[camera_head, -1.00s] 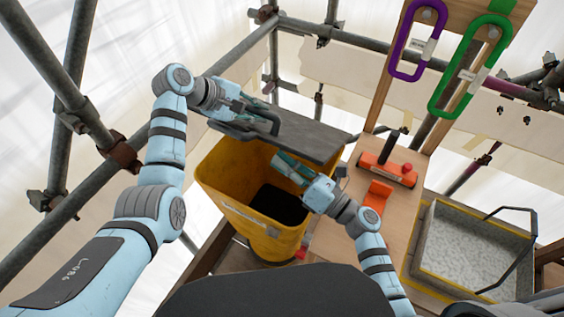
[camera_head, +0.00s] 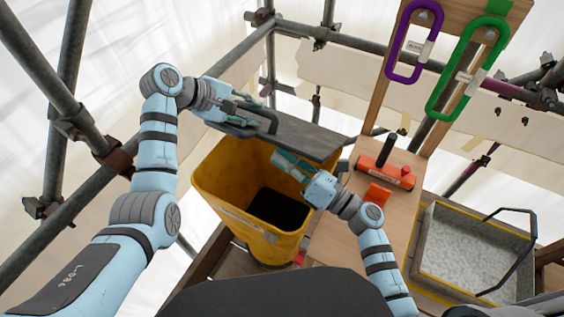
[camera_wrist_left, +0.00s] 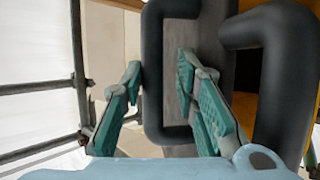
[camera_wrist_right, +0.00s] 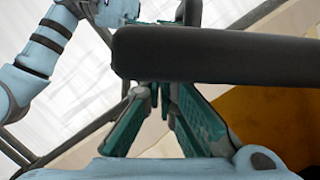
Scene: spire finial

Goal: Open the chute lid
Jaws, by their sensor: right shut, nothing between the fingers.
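The chute lid (camera_head: 308,139) is a dark grey panel, raised and tilted above the back of the yellow chute (camera_head: 218,176). The chute's dark mouth shows below it. My left gripper (camera_head: 262,112) is at the lid's dark handle. In the left wrist view, one bar of the handle (camera_wrist_left: 152,75) runs between the fingers, which are apart with gaps showing. My right gripper (camera_head: 279,161) is shut and empty, just below the lid's lower right part, over the chute mouth. In the right wrist view, a dark bar (camera_wrist_right: 220,55) crosses in front of its fingertips.
A wooden bench (camera_head: 350,220) right of the chute holds an orange tool (camera_head: 385,172). Purple (camera_head: 392,45) and green (camera_head: 440,95) carabiners hang on a wooden frame. A grey tray (camera_head: 440,285) stands at right. Scaffold poles (camera_head: 45,75) run along the left.

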